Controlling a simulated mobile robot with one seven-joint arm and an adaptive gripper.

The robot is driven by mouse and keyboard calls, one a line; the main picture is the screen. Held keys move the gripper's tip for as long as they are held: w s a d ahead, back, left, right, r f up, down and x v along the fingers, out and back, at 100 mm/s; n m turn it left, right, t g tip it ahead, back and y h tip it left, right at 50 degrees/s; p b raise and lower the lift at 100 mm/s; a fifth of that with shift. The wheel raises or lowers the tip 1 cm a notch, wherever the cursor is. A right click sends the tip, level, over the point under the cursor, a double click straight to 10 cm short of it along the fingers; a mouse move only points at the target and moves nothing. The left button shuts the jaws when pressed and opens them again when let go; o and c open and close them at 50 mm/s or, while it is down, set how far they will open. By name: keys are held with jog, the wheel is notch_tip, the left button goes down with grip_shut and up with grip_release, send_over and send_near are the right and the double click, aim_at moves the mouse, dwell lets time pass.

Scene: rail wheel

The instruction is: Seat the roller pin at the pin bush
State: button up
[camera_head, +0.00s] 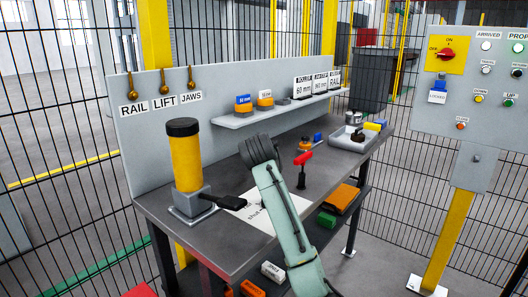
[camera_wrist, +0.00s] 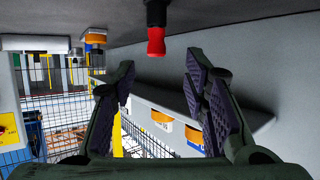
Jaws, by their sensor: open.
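My gripper (camera_wrist: 160,65) is open and empty, its two dark-padded fingers spread in the wrist view. A red-topped, dark-stemmed handle (camera_wrist: 156,40) shows beyond the gap between the fingers, apart from them; the wrist picture looks upside down. The same red handle (camera_head: 303,159) stands upright on the bench in the head view, just right of my arm's dark end (camera_head: 259,149). I cannot clearly identify the roller pin or the pin bush. A small grey cylinder (camera_head: 353,117) stands at the grey tray.
A yellow cylinder with a black cap (camera_head: 185,158) stands on the bench (camera_head: 240,248) at left. A grey tray (camera_head: 345,143) with several small parts is at the back right. A shelf (camera_head: 275,112) runs along the back panel. A control panel (camera_head: 470,85) is at right.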

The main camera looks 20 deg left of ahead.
jog(key=p+x, duration=0.3)
jog(key=x, duration=0.3)
jog(key=shift+w+d, duration=0.1)
jog(key=shift+w, duration=0.35)
jog(key=shift+w+f, duration=0.25)
grip_shut()
